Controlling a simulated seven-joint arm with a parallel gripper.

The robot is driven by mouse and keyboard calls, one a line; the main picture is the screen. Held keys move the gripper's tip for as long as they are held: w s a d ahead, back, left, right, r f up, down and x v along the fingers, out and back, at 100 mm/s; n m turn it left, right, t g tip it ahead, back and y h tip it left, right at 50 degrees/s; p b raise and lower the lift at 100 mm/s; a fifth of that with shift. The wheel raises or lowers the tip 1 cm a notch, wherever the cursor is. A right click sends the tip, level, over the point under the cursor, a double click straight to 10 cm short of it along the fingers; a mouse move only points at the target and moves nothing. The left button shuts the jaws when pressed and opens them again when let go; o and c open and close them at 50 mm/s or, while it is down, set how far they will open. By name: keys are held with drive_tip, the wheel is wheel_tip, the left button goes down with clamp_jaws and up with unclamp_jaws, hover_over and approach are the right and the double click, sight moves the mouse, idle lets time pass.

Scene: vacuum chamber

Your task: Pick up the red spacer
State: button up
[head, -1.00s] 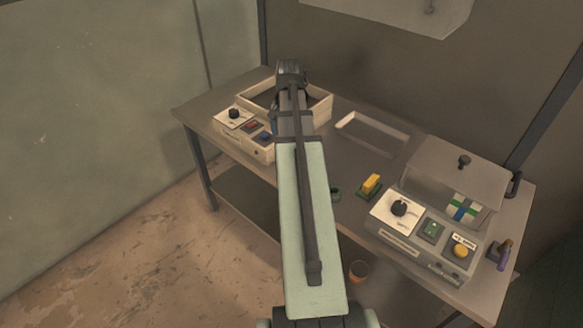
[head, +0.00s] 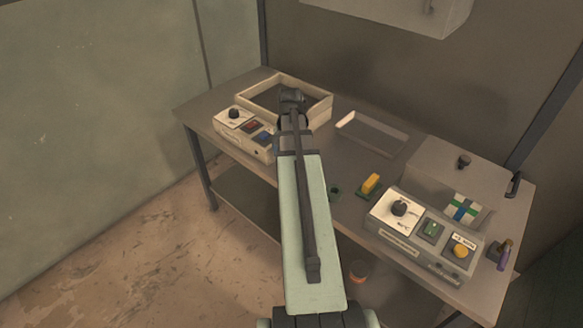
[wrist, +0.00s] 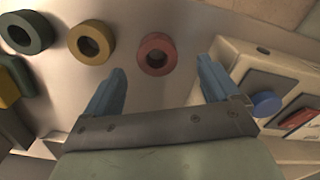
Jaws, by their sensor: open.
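The red spacer (wrist: 157,54) is a flat ring with a hole, lying on the grey table top in the wrist view. My gripper (wrist: 167,72) has its two blue fingers spread, with nothing held between them. The red spacer shows between and just beyond the fingertips, closer to the left finger, and no contact is visible. In the head view my arm hides the fingers and the red spacer.
An olive-yellow ring (wrist: 92,40) and a dark green ring (wrist: 27,32) lie left of the red one. A control box (wrist: 285,85) with a blue button stands close to the right finger. A cream-walled tray (head: 318,100) and a chamber with controls (head: 395,212) share the table.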

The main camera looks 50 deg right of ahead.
drive_tip(key=shift+s+d+f, duration=0.15)
drive_tip(key=shift+f, duration=2.4)
drive_tip(key=shift+c, duration=0.3)
drive_tip(key=c, duration=1.1)
